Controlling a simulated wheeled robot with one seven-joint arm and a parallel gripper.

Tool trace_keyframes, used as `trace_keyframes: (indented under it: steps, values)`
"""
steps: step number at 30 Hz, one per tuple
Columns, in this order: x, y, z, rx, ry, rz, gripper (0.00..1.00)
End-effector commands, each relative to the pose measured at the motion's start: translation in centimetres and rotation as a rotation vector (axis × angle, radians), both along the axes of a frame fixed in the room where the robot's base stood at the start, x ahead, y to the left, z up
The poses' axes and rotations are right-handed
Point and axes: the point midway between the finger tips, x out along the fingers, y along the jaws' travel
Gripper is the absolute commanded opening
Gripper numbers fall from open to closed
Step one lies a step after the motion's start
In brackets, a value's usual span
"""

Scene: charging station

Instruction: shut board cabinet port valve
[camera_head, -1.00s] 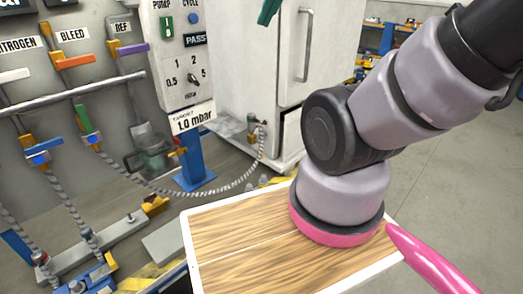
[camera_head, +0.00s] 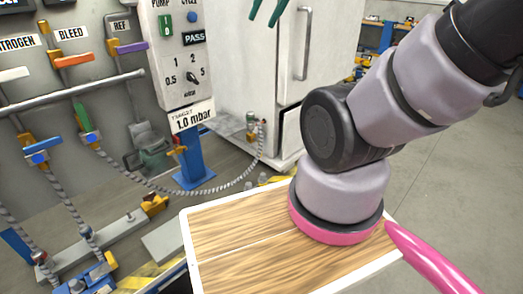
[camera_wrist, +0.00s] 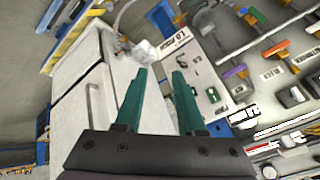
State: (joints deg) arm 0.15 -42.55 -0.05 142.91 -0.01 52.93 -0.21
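On the board at left, a valve with a green handle (camera_head: 82,117) feeds a braided hose (camera_head: 190,193) that runs to a port fitting (camera_head: 262,125) on the white cabinet (camera_head: 255,70). The green handle points up, tilted slightly left. It also shows near the top of the wrist view (camera_wrist: 251,16). My gripper (camera_head: 265,10) shows only by its teal fingertips at the top of the head view, in front of the cabinet. In the wrist view my gripper (camera_wrist: 160,73) is open and empty, its fingers apart and clear of the valves.
A blue-handled valve (camera_head: 40,144) sits left of the green one. Orange (camera_head: 73,61) and purple (camera_head: 130,48) handles are above, over a grey rail (camera_head: 70,94). A control panel (camera_head: 180,55) stands between board and cabinet. A wooden-topped surface (camera_head: 235,235) is in front.

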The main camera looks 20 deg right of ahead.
Motion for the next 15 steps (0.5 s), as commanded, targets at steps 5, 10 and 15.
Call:
trace_keyframes:
  steps: [5,10,15]
  values:
    - [1.7,0.4,-1.3,0.052,0.1,-0.017,0.57]
    - [4.7,1.0,-3.4,0.156,0.254,-0.046,0.57]
    - [7.9,1.5,-5.8,0.282,0.398,-0.077,0.57]
